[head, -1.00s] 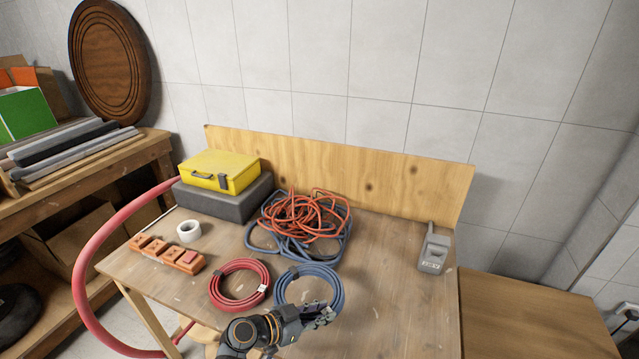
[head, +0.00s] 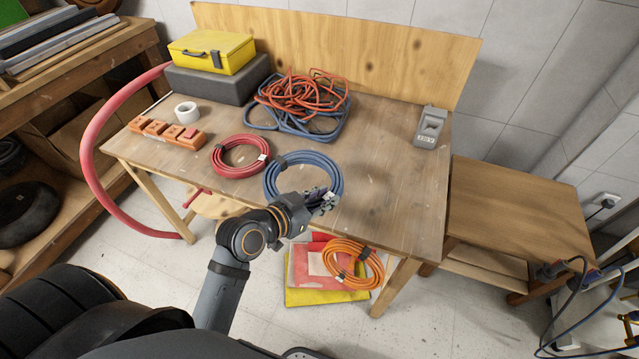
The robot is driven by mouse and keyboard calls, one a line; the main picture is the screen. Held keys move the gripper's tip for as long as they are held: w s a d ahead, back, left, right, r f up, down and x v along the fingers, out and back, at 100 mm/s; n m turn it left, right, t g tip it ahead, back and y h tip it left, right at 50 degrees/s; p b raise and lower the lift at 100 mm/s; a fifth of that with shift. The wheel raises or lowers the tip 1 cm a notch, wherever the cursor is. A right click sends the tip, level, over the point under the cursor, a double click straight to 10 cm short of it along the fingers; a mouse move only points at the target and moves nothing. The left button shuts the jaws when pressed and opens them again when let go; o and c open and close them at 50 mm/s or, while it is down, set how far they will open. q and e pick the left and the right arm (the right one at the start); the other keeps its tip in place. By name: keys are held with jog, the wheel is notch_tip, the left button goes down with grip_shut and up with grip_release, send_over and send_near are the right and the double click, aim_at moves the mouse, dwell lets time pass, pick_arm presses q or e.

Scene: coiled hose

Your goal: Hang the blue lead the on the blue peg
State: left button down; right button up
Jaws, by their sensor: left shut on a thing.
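The blue lead (head: 276,176) is a tied coil at the front edge of the wooden table, with a dark band at its upper left and a small white tag at its lower right. My left gripper (head: 326,199) reaches in from the lower left and is shut on the lower right part of this coil. The fingertips are small and partly hidden against the lead. My right gripper is not in view. I see no blue peg in this view.
A red coil (head: 240,157) lies just left of the blue lead. Behind are tangled orange and blue hoses (head: 302,100), a yellow case (head: 211,50) on a grey box, and white tape (head: 186,111). The table's right side (head: 399,185) is mostly clear. An orange coil (head: 352,264) is below.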

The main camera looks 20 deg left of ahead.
pick_arm(q)
jog(key=w+a+f, duration=0.1)
jog(key=w+f, duration=0.1)
jog(key=w, duration=0.2)
jog(key=w+a+f, duration=0.1)
jog(key=w+f, duration=0.2)
jog(key=w, duration=0.1)
jog(key=w+a+f+p, duration=0.1)
jog(key=w+f, duration=0.2)
jog(key=w, duration=0.1)
jog(key=shift+a+f, duration=0.15)
jog(key=shift+a, duration=0.15)
jog(key=shift+w+f, duration=0.25)
jog(key=shift+w+a+f, duration=0.15)
jog(key=shift+w+f, duration=0.05)
jog(key=shift+f, duration=0.05)
notch_tip(320, 180, down, 3)
jog(key=shift+w+f, duration=0.1)
jog(key=shift+w, duration=0.05)
jog(key=shift+f, duration=0.1)
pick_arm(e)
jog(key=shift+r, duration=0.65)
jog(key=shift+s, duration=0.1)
